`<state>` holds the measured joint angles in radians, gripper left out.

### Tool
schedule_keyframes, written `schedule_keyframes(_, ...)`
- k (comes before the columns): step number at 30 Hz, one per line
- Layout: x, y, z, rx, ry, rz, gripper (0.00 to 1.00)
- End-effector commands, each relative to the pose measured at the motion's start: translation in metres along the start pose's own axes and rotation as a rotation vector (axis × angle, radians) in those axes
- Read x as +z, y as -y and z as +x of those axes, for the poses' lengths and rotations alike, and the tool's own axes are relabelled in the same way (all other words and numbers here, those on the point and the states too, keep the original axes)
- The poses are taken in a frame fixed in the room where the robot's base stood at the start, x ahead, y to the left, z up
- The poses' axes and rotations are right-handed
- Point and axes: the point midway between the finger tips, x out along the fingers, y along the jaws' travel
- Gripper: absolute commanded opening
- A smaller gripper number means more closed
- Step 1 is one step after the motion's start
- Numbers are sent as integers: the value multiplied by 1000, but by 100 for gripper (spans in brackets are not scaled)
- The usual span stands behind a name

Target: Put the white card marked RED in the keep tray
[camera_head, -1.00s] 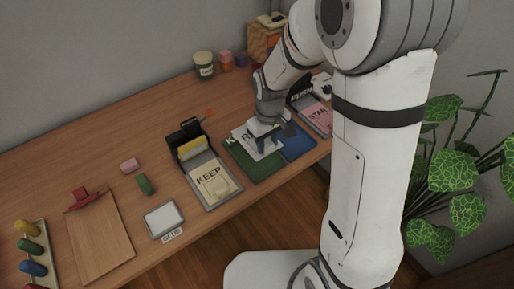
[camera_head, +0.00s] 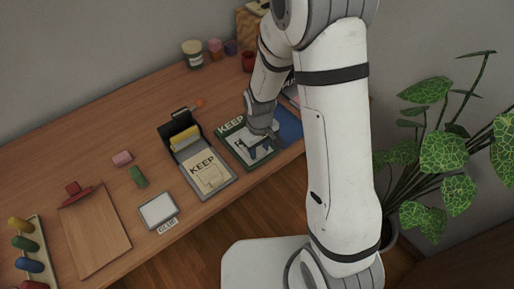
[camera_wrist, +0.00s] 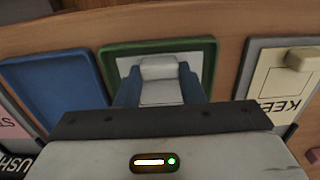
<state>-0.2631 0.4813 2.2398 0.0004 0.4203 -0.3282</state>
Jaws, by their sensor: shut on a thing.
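My gripper (camera_head: 262,146) is shut on the raised pale grip block (camera_wrist: 158,68) of a white card (camera_wrist: 160,94). The wrist view shows one blue-grey finger on each side of the block. The card is over the green keep tray (camera_wrist: 204,70), inside its rim as seen from the wrist. I cannot tell whether it touches the tray floor. In the head view the tray (camera_head: 229,147) shows the word KEEP at its far edge, and my gripper hides much of the card. The card's marking is not readable now.
A blue tray (camera_head: 288,123) adjoins the green tray on the right. On the left stands a grey holder (camera_head: 222,188) with a cream KEEP card (camera_head: 203,168). A clipboard (camera_head: 95,232), a white-faced pad (camera_head: 158,210) and small blocks lie further left.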

Motion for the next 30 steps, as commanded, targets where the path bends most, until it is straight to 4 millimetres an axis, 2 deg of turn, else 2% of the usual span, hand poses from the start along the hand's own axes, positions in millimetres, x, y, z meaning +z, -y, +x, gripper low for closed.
schedule_keyframes(1,0,0,2,0,0,0,37)
schedule_keyframes(9,0,0,1,0,0,-1,57)
schedule_keyframes(19,-1,0,-6,1,-2,-1,57)
schedule_keyframes(23,-2,0,-26,2,-6,-1,57)
schedule_keyframes(30,-2,0,-79,2,-6,-2,57)
